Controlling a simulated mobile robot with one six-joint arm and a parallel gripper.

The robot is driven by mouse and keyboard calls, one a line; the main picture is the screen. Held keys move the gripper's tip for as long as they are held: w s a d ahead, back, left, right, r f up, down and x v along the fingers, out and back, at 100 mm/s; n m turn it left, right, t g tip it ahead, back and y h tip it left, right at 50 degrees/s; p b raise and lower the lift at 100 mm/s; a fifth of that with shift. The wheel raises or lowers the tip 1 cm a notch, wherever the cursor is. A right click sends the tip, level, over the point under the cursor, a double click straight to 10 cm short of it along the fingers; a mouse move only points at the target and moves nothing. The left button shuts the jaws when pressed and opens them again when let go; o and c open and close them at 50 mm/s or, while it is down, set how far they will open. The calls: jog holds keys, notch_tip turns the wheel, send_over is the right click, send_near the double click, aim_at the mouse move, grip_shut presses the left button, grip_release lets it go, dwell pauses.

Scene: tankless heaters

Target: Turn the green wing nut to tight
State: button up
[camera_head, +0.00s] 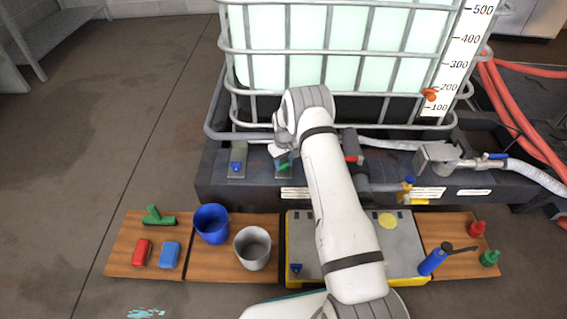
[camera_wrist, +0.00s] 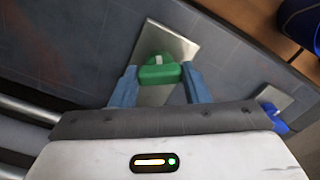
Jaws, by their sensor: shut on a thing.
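The green wing nut (camera_wrist: 160,74) sits on a pale metal plate (camera_wrist: 178,45) in the wrist view. My gripper (camera_wrist: 160,83) has its two blue fingers on either side of the wing nut and is shut on it. In the head view the green wing nut (camera_head: 283,166) shows only in part beside my wrist, on the dark base below the tank. I cannot tell from these frames how tight the nut is.
A blue wing nut (camera_head: 236,167) sits on a plate to the left. The caged tank (camera_head: 300,45) rises behind. Wooden boards in front hold a blue bucket (camera_head: 211,224), a grey bucket (camera_head: 252,248) and a green brush (camera_head: 158,217). A red-handled valve (camera_head: 352,159) is close right of my arm.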

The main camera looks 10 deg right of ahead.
aim_at(284, 163)
jog(key=m, duration=0.6)
jog(key=shift+w+r, duration=0.1)
jog(key=shift+w, duration=0.05)
dwell(0.6)
jog(key=o, duration=1)
notch_tip(284, 163, up, 8)
jog(key=shift+f+p, duration=0.2)
jog(key=shift+p, duration=1.05)
jog(key=shift+r, duration=0.15)
